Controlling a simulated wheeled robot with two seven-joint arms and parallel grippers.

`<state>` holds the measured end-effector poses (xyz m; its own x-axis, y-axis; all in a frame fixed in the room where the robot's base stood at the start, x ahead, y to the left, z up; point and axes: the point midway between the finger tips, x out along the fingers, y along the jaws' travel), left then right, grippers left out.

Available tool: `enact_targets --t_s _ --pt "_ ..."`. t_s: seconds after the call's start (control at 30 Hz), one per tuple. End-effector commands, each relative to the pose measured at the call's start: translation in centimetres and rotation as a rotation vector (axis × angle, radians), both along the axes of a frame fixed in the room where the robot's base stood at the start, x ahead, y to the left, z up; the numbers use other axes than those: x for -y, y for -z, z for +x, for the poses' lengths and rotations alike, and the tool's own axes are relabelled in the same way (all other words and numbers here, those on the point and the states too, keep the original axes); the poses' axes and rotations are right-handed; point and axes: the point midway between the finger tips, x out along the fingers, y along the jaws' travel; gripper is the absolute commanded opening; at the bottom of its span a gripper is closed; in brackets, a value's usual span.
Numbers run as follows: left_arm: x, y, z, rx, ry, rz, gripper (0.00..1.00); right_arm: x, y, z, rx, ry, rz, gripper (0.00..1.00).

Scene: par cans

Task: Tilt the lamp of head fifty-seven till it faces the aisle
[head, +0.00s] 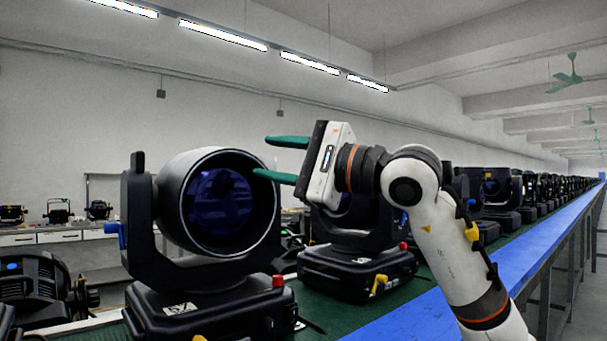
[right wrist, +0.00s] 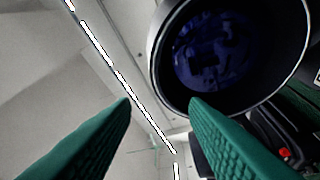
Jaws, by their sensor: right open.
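A black moving-head lamp (head: 218,203) with a wide round barrel and dark blue lens stands in its yoke on a black base (head: 210,309) at the left-centre. Its lens faces toward the right front of the head view. No number is readable on it. My right gripper (head: 275,158) is open, its two green fingers pointing left at the barrel's right rim. In the right wrist view the lamp's rim (right wrist: 234,55) fills the upper right, close to the right-hand finger; I cannot tell whether they touch. My left gripper is out of view.
A second lamp's base (head: 355,268) stands behind my right gripper, and a long row of similar lamps (head: 500,195) recedes right on the green bench top. A blue edge strip (head: 420,315) runs along the bench. Another black fixture (head: 35,290) lies at lower left.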

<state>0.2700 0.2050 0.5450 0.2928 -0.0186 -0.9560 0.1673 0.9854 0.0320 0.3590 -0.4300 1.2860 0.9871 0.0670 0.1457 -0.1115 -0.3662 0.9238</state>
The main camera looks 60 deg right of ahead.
Motion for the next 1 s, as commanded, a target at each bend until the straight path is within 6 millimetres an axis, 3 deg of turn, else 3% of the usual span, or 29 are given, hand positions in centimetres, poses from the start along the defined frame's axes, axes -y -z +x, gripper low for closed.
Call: enact_targets --t_s 0.17,0.23,0.4,1.0 --pt "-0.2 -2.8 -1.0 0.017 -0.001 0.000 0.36 0.1 0.5 -1.8 0.002 0.002 -0.001 0.41" --pt "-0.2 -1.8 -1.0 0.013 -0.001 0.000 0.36 0.2 0.7 -2.9 0.002 0.002 0.000 0.41" --pt "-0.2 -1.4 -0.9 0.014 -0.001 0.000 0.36 0.2 0.8 -4.2 0.000 -0.001 0.000 0.41" --pt "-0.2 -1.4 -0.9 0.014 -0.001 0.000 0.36 0.2 0.7 -4.4 0.000 -0.002 0.001 0.41"
